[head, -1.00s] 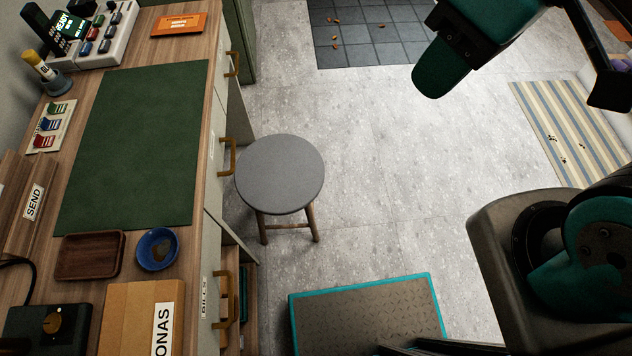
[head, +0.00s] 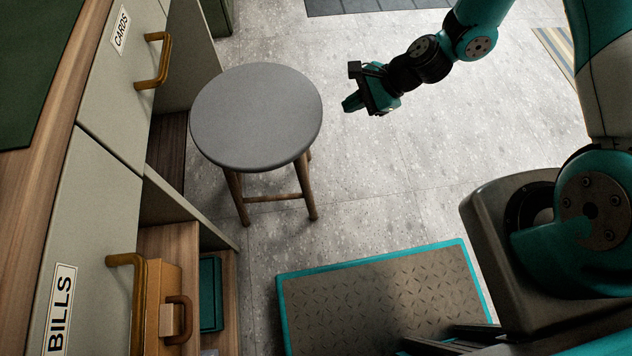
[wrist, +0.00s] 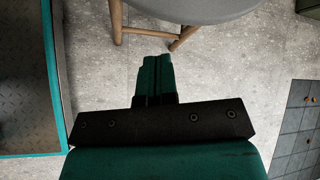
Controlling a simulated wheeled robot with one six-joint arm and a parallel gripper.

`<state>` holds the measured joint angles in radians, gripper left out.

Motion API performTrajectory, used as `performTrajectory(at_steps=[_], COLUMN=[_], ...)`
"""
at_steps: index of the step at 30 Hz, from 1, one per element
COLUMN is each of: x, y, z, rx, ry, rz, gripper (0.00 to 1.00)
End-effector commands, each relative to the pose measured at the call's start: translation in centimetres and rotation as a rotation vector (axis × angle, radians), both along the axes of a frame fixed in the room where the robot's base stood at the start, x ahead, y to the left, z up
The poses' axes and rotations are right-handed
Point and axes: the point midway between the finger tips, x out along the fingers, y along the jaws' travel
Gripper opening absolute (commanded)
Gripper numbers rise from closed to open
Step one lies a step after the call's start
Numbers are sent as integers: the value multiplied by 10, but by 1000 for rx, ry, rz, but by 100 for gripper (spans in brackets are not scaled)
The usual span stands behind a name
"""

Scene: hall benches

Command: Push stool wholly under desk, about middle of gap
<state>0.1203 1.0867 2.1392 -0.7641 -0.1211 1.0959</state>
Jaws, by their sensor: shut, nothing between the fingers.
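The stool (head: 256,115) has a round grey seat and wooden legs. It stands upright on the floor in front of the desk (head: 95,135), beside the gap between the desk's drawer fronts. My gripper (head: 349,104) is shut and empty, to the right of the seat and apart from it. In the wrist view my gripper (wrist: 155,62) points toward the stool's legs, and the stool's seat (wrist: 195,8) shows at the top edge. How far the seat reaches into the gap is hard to tell.
A teal-edged platform (head: 385,295) lies on the floor at the lower middle. Brass handles (head: 160,60) stick out from the drawers. An open shelf with a box (head: 165,300) stands under the desk at lower left. Floor right of the stool is clear.

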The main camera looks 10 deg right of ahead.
Motion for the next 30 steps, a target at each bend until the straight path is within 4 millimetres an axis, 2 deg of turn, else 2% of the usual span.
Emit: performTrajectory(at_steps=[1, 3, 6, 7, 10, 17, 30], x=[-5, -10, -19, -22, -28, -27, -3], y=[-6, -12, -19, -20, -23, -13, 47], z=[-68, -117, -169, -181, -205, -227, -290], rx=[25, 55, 90, 97, 114, 123, 122], ry=[72, 146, 231, 251, 296, 315, 312], rz=[-102, -231, -375, -408, -486, -520, -515], gripper=[0, 0, 0, 0, 0, 0, 0])
